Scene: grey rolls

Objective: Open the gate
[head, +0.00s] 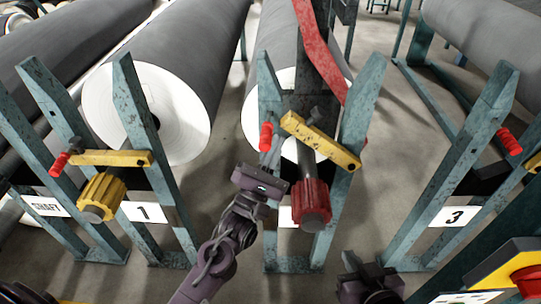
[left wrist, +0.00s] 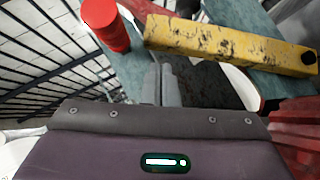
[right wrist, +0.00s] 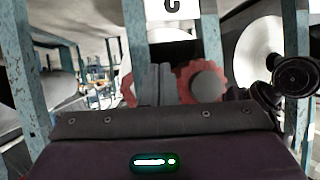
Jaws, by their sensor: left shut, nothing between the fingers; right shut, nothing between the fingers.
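The middle stand's yellow gate bar (head: 322,141) lies slanted across the stand, between its two teal posts, above a red-ended shaft (head: 312,203). A red handle (head: 266,137) sits by the left post, at the bar's left end. The left wrist view shows the yellow bar (left wrist: 230,42) and red handle (left wrist: 105,25) close ahead. My left gripper (head: 270,158) is shut and empty just below the handle, with no visible contact. My right gripper (head: 362,262) is shut and empty, low in front of the stand; its fingers show in the right wrist view (right wrist: 155,84).
The stand marked 1 (head: 143,212) at left has its own yellow bar (head: 110,158) and red handle (head: 60,165). The stand marked 3 (head: 455,216) is at right. Large grey rolls (head: 180,50) lie behind. A yellow-and-red box (head: 510,275) is bottom right.

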